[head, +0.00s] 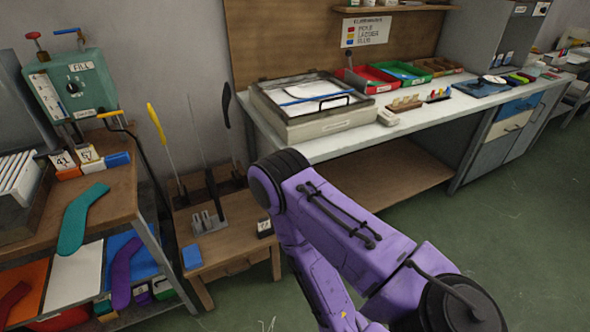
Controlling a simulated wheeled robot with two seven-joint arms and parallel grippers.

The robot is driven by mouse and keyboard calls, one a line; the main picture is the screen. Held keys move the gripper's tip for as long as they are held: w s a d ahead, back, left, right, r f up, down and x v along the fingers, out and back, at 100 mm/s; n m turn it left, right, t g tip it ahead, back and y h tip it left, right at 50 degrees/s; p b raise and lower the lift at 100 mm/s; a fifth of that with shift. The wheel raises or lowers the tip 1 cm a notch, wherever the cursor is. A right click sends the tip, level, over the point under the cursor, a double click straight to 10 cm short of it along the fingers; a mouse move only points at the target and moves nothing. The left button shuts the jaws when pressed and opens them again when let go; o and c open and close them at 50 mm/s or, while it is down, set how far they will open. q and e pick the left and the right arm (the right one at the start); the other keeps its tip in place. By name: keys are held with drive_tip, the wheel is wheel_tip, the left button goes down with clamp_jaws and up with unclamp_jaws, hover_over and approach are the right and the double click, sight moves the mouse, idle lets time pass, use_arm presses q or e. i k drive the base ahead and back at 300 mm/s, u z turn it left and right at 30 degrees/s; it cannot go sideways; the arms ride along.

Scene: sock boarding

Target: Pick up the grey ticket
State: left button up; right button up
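I cannot pick out a grey ticket with certainty. Another small dark piece with a pale number label (264,227) sits at the right edge of the low wooden table. A purple arm of mine crosses the centre and lower right, bending down out of the picture. Neither of my grippers shows.
A teal sock-shaped board (80,220) lies on the left bench (122,190), with a green FILL machine (75,85) behind. Upright rods stand on the low wooden table (232,245). A long workbench (345,143) holds a lidded case and coloured trays. Green floor is clear at right.

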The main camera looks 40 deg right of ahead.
sight(264, 224)
drive_tip(key=z, duration=1.05)
